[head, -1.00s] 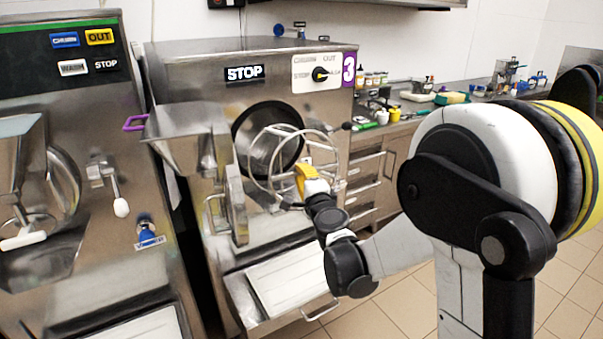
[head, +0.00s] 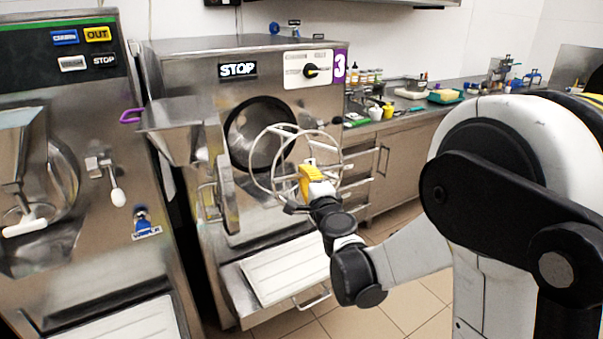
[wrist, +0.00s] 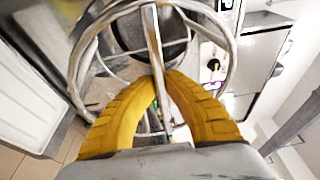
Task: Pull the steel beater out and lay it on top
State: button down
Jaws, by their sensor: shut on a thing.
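The steel beater (head: 256,168) is a wire cage of rings and bars. In the head view it is in front of the round dark barrel opening (head: 243,130) of the machine marked 3. My gripper (head: 308,178), with yellow fingers, is shut on the beater. In the wrist view the yellow fingers (wrist: 163,88) close around a straight bar of the beater (wrist: 78,62), and its large ring spreads around them. The machine's flat steel top (head: 215,45) shows above the front panel. Whether any of the beater is still inside the barrel is hard to tell.
A steel hopper (head: 172,117) and an open door are left of the barrel. A white-topped shelf (head: 285,268) juts out below. A counter (head: 405,115) with bottles and tools is at the right. Small things stand at the back of the machine top. Another machine (head: 70,90) stands left.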

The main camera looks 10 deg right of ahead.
jog(key=s+d, duration=0.3)
jog(key=s, duration=0.9)
jog(key=s+d, duration=0.4)
jog(key=s, duration=0.8)
jog(key=shift+d+p, duration=0.25)
jog(key=shift+p, duration=0.15)
dwell(0.6)
jog(key=shift+w, duration=0.15)
